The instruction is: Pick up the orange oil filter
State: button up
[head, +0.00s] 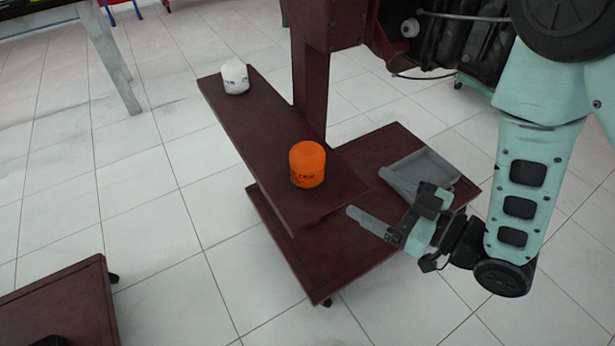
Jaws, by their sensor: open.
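The orange oil filter (307,165) stands upright near the front end of a long dark red shelf (258,130) in the head view. It has dark lettering around its lower part. My gripper (362,219) is to the right of the filter and a little nearer to me, apart from it. Its finger points left, past the shelf's front end. The gripper is open and holds nothing; one finger is seen mostly side-on, so the gap is hard to see.
A white filter (235,76) stands at the shelf's far end. A dark red post (311,85) rises behind the shelf, with an engine (440,35) above right. A grey tray (420,172) lies on the lower platform (290,247). Another dark red platform (65,305) is at lower left.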

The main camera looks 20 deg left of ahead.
aim_at(300, 158)
jog(key=a+p, duration=0.1)
jog(key=a+y, duration=0.1)
jog(key=a, duration=0.1)
jog(key=shift+w+a+f+p, duration=0.1)
jog(key=shift+a+f+p, duration=0.1)
jog(key=shift+p, duration=0.2)
jog(key=x, duration=1.3)
jog(key=shift+w+a, duration=0.1)
jog(key=shift+a, duration=0.05)
jog(key=shift+r, duration=0.1)
jog(key=c, duration=1.2)
